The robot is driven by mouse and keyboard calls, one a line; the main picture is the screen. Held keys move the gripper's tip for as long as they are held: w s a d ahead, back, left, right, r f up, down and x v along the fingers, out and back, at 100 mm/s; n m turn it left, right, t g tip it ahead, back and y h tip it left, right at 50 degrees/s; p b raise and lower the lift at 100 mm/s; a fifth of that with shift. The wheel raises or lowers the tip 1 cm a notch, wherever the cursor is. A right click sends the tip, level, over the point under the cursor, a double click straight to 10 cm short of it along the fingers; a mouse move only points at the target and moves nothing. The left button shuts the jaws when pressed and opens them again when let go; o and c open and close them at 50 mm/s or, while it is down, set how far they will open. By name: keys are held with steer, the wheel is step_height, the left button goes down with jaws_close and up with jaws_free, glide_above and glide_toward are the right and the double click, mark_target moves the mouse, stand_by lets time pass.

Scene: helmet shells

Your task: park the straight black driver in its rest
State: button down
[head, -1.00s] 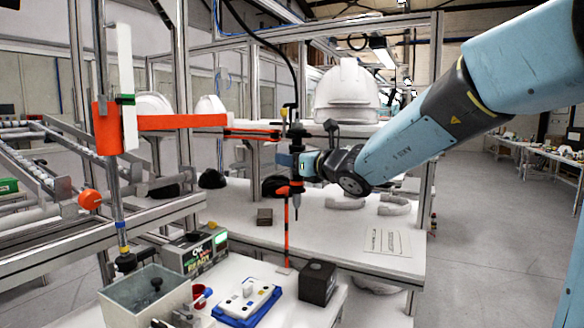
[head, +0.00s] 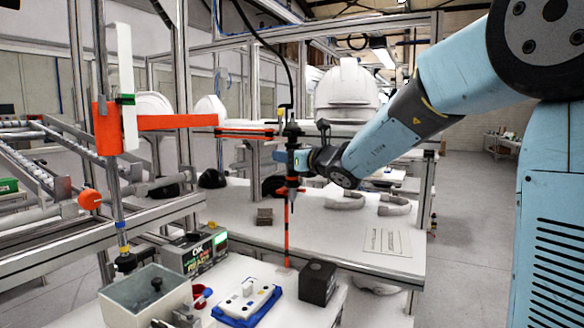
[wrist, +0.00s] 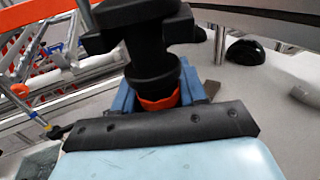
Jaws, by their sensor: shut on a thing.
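The straight black driver (head: 292,135) hangs upright from a black cable in the head view. It also fills the upper middle of the wrist view (wrist: 148,50). My gripper (head: 298,160) is shut on the driver's body, with blue fingers on both sides of it in the wrist view. An orange holder (head: 283,191), seemingly the rest, sits on a thin orange and black post at the driver's lower end. Orange also shows just below the black body in the wrist view (wrist: 160,103). I cannot tell whether the driver is seated in it or just in front.
A white helmet shell (head: 346,95) stands on the shelf behind. Below are a grey bin (head: 148,300), a blue-based fixture (head: 247,303) and a black block (head: 317,282). The bench to the right is mostly clear.

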jaws_free()
stand_by(0.8)
steer(key=v, duration=1.1)
stand_by(0.5)
